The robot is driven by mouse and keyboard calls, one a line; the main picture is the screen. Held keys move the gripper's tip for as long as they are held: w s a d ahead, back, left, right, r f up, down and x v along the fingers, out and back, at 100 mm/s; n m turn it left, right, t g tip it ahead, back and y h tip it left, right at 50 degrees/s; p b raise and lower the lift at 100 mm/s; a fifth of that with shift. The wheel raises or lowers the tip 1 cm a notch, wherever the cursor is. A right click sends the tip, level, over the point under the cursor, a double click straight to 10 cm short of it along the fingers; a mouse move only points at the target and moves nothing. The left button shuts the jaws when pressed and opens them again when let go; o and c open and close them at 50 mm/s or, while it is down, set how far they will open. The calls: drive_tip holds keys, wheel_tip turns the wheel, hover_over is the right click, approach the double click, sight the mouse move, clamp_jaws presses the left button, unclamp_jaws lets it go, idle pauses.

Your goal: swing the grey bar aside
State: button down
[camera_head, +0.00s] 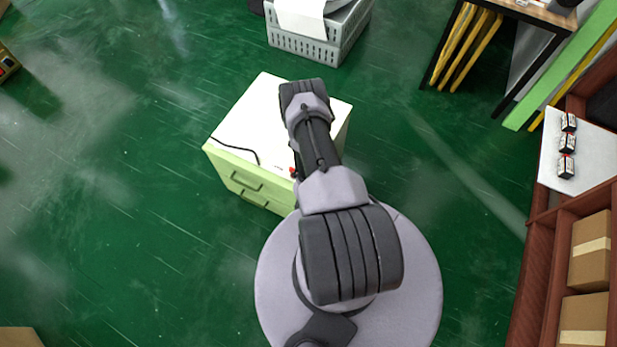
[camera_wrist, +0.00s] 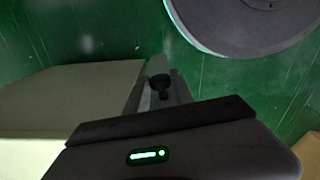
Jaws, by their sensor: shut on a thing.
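In the wrist view, my gripper (camera_wrist: 160,92) shows from its dark body with a green light up to its short fingers. It is closed on a narrow grey piece, which I take to be the grey bar (camera_wrist: 146,98), with a dark round knob (camera_wrist: 160,83) beside it. Most of the bar is hidden by the gripper. In the head view, my arm reaches over a pale green drawer cabinet (camera_head: 246,187) with a white top, and it hides the gripper and the bar there. The cabinet also shows at the left of the wrist view (camera_wrist: 70,95).
A black cable (camera_head: 236,147) lies across the cabinet top. A grey crate (camera_head: 300,45) stands behind on the green floor. A shelf (camera_head: 540,250) with cardboard boxes (camera_head: 590,250) and small boxes (camera_head: 567,143) is at right. The floor left of the cabinet is clear.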

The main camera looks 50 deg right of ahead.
idle(0.3)
drive_tip(key=c, duration=1.1)
unclamp_jaws()
wheel_tip(320, 180, up, 18)
drive_tip(key=p, duration=0.7)
drive_tip(key=shift+f, duration=0.25)
